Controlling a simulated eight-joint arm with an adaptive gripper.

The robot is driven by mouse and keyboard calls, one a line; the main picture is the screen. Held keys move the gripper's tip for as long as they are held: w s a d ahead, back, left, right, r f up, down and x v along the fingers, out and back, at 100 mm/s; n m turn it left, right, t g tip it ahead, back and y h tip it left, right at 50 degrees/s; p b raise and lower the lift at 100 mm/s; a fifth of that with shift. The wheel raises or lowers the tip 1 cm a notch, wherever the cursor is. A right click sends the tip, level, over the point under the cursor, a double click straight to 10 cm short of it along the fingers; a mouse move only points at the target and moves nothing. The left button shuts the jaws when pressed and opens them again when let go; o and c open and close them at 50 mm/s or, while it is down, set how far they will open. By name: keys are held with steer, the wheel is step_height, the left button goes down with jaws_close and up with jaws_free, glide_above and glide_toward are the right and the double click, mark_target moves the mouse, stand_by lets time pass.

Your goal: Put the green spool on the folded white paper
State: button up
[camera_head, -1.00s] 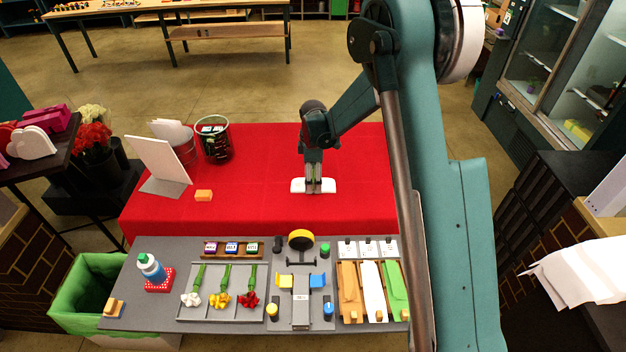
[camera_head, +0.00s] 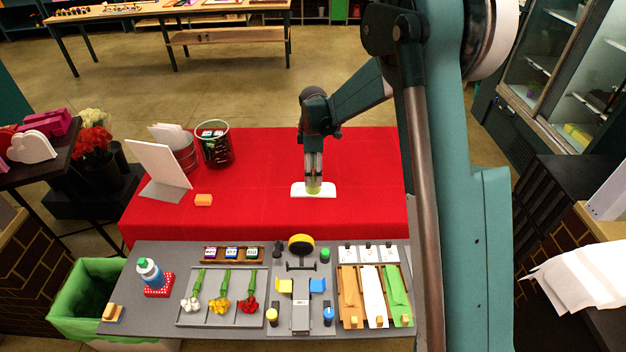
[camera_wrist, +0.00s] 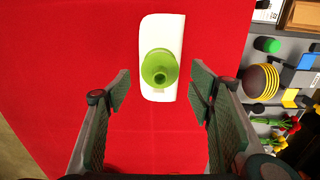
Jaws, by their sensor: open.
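The green spool (camera_wrist: 159,68) stands upright on the folded white paper (camera_wrist: 165,27), near one end of it in the wrist view, with its top facing the camera. My gripper (camera_wrist: 160,88) is open, with one finger on either side of the spool and clear space between each finger and it. In the head view, the spool (camera_head: 313,188) shows just under my gripper (camera_head: 313,178), with the white paper (camera_head: 298,190) beneath it on the red cloth. I cannot tell the exact height of the fingertips above the paper.
The red cloth (camera_head: 260,205) is bare around the paper. The grey station (camera_head: 205,335) with flowers and ribbons lies in front.

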steer(key=shift+r, duration=2.95)
steer(key=shift+r, duration=0.1)
steer(key=shift+s+d+r, duration=0.15)
steer(key=s+d+r+m+t, duration=0.2)
steer(key=s+d+r+m, duration=0.3)
steer(key=s+r, duration=0.4)
steer(key=s+d+r+m+t, duration=0.1)
steer(key=s+d+r+m, duration=0.2)
steer(key=s+d+r, duration=0.5)
steer(key=s+d+m+t, duration=0.1)
steer(key=s+d+m, duration=0.1)
steer(key=s, duration=0.6)
steer(key=s+d+m+t, duration=0.1)
steer(key=s+d+m, duration=0.2)
steer(key=s, duration=0.6)
steer(key=s+d+m+t, duration=0.2)
steer(key=s+m, duration=0.3)
steer(key=s, duration=0.4)
steer(key=shift+d, duration=0.15)
